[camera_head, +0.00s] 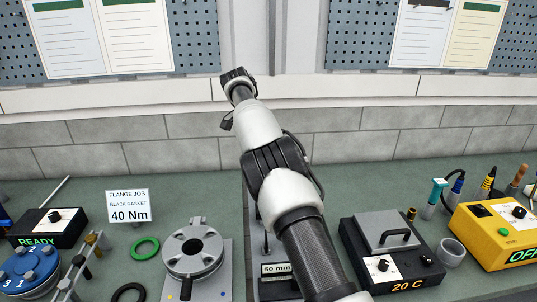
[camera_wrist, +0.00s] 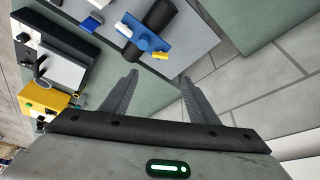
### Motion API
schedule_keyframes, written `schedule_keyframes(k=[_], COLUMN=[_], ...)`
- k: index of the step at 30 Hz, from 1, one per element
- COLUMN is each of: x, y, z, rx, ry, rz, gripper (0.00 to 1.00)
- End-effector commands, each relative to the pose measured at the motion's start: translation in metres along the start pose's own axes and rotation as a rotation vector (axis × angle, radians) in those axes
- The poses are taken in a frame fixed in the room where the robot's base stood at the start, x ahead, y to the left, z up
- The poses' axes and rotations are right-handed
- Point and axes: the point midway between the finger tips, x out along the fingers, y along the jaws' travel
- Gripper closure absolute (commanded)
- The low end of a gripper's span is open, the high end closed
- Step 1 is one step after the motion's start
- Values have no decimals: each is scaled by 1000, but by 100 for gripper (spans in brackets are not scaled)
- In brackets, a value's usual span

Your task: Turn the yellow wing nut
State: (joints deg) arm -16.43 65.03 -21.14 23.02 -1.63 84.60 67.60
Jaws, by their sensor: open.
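A small yellow piece (camera_wrist: 160,56), which looks like the yellow wing nut, shows in the wrist view at one end of a blue fixture (camera_wrist: 152,43). A white piece (camera_wrist: 124,29) is at the fixture's other end, and a black cylinder (camera_wrist: 160,16) adjoins it. My gripper (camera_wrist: 159,78) is open and empty, its two fingers apart. In the picture the yellow piece lies just beyond the fingertips, between their lines; the true distance cannot be told. In the head view I cannot make out the yellow piece, and my arm covers the middle of the bench.
In the head view a grey flange (camera_head: 192,248) and a blue disc (camera_head: 28,268) stand left of my arm. A hot plate (camera_head: 385,232) and a yellow box (camera_head: 492,232) stand to the right.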

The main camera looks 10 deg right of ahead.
Motion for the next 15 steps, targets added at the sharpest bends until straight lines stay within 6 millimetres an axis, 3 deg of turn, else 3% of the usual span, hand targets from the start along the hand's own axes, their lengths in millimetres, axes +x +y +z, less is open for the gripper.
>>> schedule_keyframes(k=[6, 11, 15], x=[0, 7, 28], y=[0, 6, 24], z=[0, -8, -31], rx=[0, -47, -239], ry=[0, -27, -110], rz=[0, -8, -59], gripper=[47, 73, 73])
